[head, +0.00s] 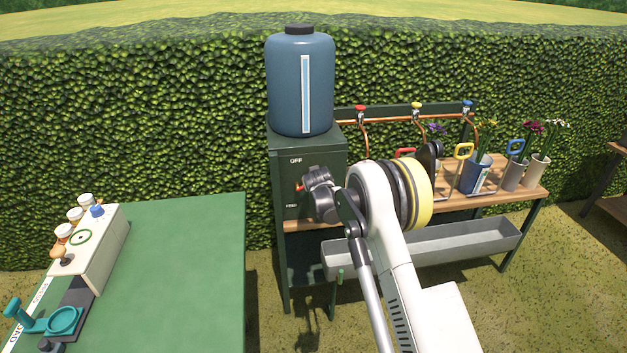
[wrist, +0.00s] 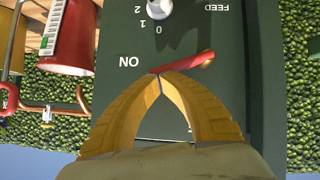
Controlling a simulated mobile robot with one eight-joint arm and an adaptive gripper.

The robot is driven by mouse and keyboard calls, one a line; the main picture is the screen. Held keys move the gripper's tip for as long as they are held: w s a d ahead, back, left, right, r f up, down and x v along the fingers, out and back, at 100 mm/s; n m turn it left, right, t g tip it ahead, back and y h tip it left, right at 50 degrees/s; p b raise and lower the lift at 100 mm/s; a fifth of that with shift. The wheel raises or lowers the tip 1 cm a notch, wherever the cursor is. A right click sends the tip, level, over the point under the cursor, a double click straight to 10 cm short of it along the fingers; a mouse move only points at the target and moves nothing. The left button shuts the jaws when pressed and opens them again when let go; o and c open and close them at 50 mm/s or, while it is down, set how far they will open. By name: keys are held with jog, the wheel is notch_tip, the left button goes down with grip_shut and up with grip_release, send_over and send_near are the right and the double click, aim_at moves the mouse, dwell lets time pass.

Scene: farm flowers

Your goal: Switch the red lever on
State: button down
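The red lever (head: 298,187) is on the front of a dark green control box (head: 305,160) under the blue tank. In the wrist view, which is upside down, the red lever (wrist: 185,65) lies nearly level, slightly slanted, with one end beside the ON mark (wrist: 128,62). My gripper (wrist: 160,76) has its yellow fingertips together at that end of the lever, apparently touching or very close to it. I cannot see the lever between the fingers. In the head view my gripper (head: 306,190) is at the box front, its fingertips largely hidden by the wrist.
A white dial (wrist: 158,8) with number marks is on the same panel. A green table (head: 185,270) stands at left. A wooden bench (head: 500,195) with flower pots and taps is at right, with a grey trough (head: 440,248) below. A hedge (head: 150,120) closes the back.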

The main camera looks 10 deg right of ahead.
jog(key=shift+w+d+f+m+y, duration=0.1)
jog(key=shift+d+f+m+y, duration=0.3)
jog(key=shift+f, duration=0.55)
